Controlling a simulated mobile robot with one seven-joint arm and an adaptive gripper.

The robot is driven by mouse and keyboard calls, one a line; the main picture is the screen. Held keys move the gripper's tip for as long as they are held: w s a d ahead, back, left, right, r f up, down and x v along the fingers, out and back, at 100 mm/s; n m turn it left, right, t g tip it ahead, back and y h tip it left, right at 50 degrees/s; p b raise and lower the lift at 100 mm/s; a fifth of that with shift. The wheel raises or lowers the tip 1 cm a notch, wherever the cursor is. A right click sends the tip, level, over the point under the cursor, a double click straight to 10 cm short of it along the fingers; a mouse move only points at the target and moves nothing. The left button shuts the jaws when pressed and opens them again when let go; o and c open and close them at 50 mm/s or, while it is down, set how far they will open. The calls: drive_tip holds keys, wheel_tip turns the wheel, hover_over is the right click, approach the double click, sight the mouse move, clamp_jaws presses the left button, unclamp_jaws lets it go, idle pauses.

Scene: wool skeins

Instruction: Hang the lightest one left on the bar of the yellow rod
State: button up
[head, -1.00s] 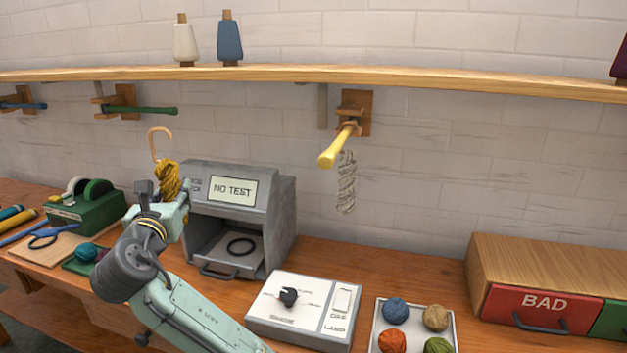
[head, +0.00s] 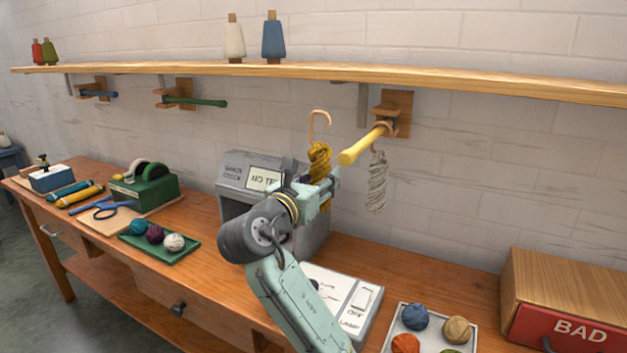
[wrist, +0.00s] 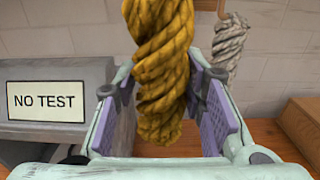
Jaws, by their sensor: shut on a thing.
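My gripper (head: 322,190) is shut on a mustard-yellow skein (head: 319,158), which hangs upright below a tan hook (head: 320,124). In the wrist view the yellow skein (wrist: 160,65) fills the space between the jaws. The yellow rod (head: 365,144) sticks out from a wooden wall bracket, just right of the held skein in the head view. A pale grey-white skein (head: 377,182) hangs on that rod near the bracket; it also shows in the wrist view (wrist: 229,48). The held skein's hook appears apart from the rod.
A grey tester (head: 232,172) reading NO TEST stands behind my arm. Blue (head: 98,94) and green (head: 195,102) rods are farther left under the shelf (head: 160,70). A lamp switch box (head: 345,296), a tray of wool balls and a BAD drawer (head: 570,335) are at right.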

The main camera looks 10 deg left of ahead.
drive_tip(key=s+d+f+b, duration=0.2)
drive_tip(key=s+d+b, duration=0.1)
drive_tip(key=d, duration=0.6)
drive_tip(key=shift+f+b, duration=0.25)
drive_tip(key=shift+b, duration=0.35)
idle(0.4)
drive_tip(key=o, duration=1.2)
